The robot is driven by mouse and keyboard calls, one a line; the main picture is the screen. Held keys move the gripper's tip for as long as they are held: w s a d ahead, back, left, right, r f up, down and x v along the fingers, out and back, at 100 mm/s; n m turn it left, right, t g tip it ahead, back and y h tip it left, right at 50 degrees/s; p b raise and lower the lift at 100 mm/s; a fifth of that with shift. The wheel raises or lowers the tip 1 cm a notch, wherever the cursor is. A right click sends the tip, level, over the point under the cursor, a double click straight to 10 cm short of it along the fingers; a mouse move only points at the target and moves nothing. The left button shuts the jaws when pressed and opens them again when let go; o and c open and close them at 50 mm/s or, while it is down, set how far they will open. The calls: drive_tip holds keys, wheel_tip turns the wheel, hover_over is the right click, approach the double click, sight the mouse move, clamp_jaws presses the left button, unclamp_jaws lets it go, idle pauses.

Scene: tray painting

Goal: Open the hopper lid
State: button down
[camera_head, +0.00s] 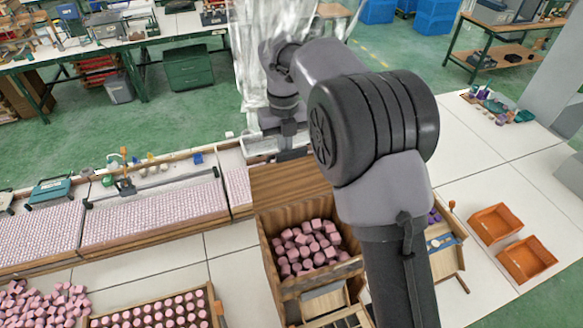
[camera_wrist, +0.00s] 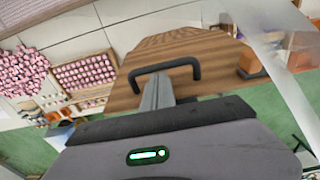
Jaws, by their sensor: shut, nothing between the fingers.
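The wooden hopper (camera_head: 271,270) stands on the white table in the head view, with pink blocks (camera_head: 308,247) showing inside. A flat brown wooden lid (camera_head: 285,187) lies at its far side. In the wrist view the lid (camera_wrist: 195,47) fills the middle and carries a black bar handle (camera_wrist: 193,64). My gripper (camera_head: 280,157) is over the lid's far part, partly hidden by my arm. In the wrist view its fingers (camera_wrist: 157,80) are shut and empty, with their tips close to the handle bar. I cannot tell whether they touch it.
A tray of pink pieces (camera_head: 209,294) and a loose pink pile (camera_head: 40,303) lie at left. Long trays (camera_head: 150,215) line the table's far edge. My arm crosses the right side of the hopper.

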drive_tip(key=shift+w+a+f+p, duration=0.1)
drive_tip(key=shift+w+a+p, duration=0.2)
drive_tip(key=shift+w+p, duration=0.4)
drive_tip(key=shift+w+a+f+p, duration=0.1)
drive_tip(key=shift+w+a+p, duration=0.25)
drive_tip(key=shift+w, duration=0.6)
drive_tip(key=shift+w+a+p, duration=0.25)
drive_tip(key=shift+w+p, duration=0.35)
drive_tip(key=shift+w, duration=0.2)
